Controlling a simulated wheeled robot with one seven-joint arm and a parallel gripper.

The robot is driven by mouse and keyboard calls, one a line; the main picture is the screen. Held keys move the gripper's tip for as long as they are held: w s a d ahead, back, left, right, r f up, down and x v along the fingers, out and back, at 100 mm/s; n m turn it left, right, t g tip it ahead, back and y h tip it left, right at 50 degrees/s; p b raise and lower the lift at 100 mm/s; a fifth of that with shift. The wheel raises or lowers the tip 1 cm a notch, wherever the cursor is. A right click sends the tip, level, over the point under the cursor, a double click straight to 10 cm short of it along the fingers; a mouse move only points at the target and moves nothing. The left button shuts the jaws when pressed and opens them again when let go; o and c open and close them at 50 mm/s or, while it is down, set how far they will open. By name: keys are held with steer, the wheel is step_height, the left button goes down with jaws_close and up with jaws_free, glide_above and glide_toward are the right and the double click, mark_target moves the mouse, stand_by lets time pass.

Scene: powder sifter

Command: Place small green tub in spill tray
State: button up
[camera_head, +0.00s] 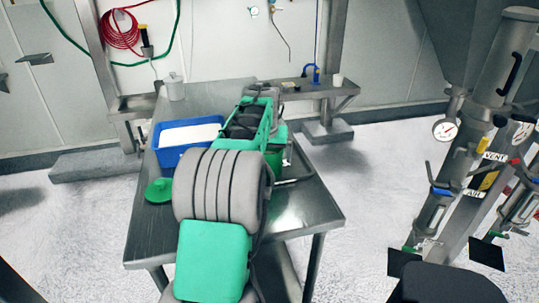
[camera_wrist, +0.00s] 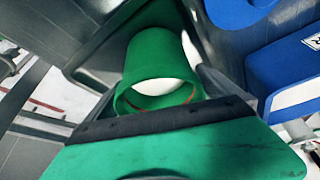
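A small green tub (camera_wrist: 158,62) lies between the two dark fingers of my gripper (camera_wrist: 165,75) in the wrist view. Its round mouth faces the camera, and something white shows inside. The fingers flank it closely, but I cannot tell whether they press on it. In the head view, part of a green tub (camera_head: 275,159) shows low beside my arm, near the table top; my arm hides much of it and the fingertips. A blue tray (camera_head: 167,157) with a white inside stands on the table left of my arm. I cannot tell for certain that it is the spill tray.
The metal table (camera_head: 150,232) has free room at its front left. A round green lid-like piece (camera_head: 159,190) lies there. A pale container (camera_head: 175,88) stands at the back. A side shelf (camera_head: 318,88) carries small items. Piping with a gauge (camera_head: 446,129) stands at right.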

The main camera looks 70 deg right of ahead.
steer(key=shift+r, duration=0.1)
steer(key=shift+r, duration=0.35)
steer(key=w+v, duration=0.1)
steer(key=v, duration=1)
steer(key=w+a+f+n+t, duration=0.15)
steer(key=w+a+n, duration=0.25)
steer(key=w+a, duration=0.8)
steer(key=w+a+f+n+y, duration=0.1)
steer(key=w+a+f+n, duration=0.1)
steer(key=a, duration=0.6)
steer(key=w+a+f+n+y, duration=0.1)
steer(key=w+a+f+n, duration=0.1)
steer(key=w+a, duration=0.3)
steer(key=w+a+f+n, duration=0.2)
steer(key=w+a+f, duration=0.1)
steer(key=a, duration=0.9)
steer(key=shift+w+a+f+n+t+y, duration=0.1)
steer(key=shift+w+f+n+t+y, duration=0.25)
steer(key=shift+w, duration=0.4)
steer(key=s+a+f+n+y, duration=0.1)
steer(key=s+a+f+n, duration=0.2)
steer(key=a, duration=0.6)
steer(key=s+a+f+n+y, duration=0.1)
steer(key=s+a+f+n, duration=0.2)
steer(key=a, duration=0.7)
step_height(320, 180, down, 3)
steer(key=shift+s+r, duration=0.1)
steer(key=shift+s, duration=0.3)
steer(key=shift+c, duration=0.2)
